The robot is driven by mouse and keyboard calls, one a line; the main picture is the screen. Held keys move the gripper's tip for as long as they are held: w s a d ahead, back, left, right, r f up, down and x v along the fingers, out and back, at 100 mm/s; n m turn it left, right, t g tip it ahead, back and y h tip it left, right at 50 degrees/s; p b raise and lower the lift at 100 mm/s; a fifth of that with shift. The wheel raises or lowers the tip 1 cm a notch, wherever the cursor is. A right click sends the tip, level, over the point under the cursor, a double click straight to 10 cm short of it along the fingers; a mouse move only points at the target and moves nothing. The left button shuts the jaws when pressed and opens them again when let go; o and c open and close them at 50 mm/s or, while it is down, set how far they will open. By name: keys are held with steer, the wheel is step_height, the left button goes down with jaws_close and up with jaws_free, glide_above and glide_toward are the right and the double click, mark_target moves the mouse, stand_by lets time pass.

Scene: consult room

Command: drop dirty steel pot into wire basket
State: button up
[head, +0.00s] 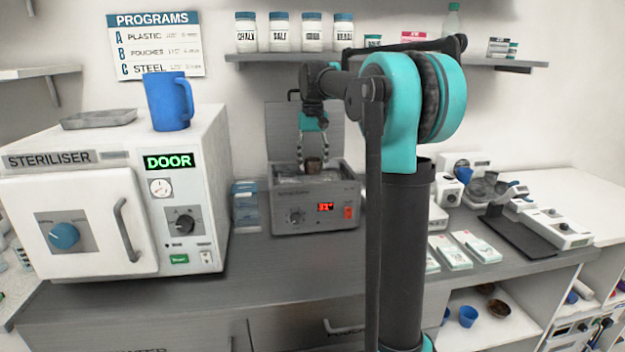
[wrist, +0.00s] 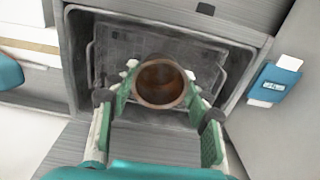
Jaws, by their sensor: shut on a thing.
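A small brown-stained steel pot (wrist: 160,83) is between the fingers of my gripper (wrist: 160,92), which is shut on it. The pot looks upright, with its open mouth and brown inside facing the wrist camera. In the head view the pot (head: 313,165) is at the mouth of the grey ultrasonic bath (head: 315,213). My gripper (head: 312,152) reaches down from above it. The wire basket (wrist: 92,68) lies inside the bath, under and around the pot. I cannot tell whether the pot touches the basket floor.
The bath's lid (head: 290,125) stands open behind. A white steriliser (head: 90,190) with a blue jug (head: 168,101) on top stands left. White boxes (head: 475,246) and a scale-like device (head: 558,228) lie right. The counter (head: 230,285) in front of the bath is clear.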

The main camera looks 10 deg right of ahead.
step_height(320, 180, down, 6)
steer(key=shift+s+r, duration=0.15)
steer(key=shift+r, duration=0.1)
steer(key=shift+w+f, duration=0.2)
steer(key=shift+f, duration=0.05)
steer(key=shift+f, duration=0.6)
steer(key=o, duration=1.2)
steer(key=shift+c, duration=0.2)
step_height(320, 180, up, 13)
steer(key=shift+r, duration=0.15)
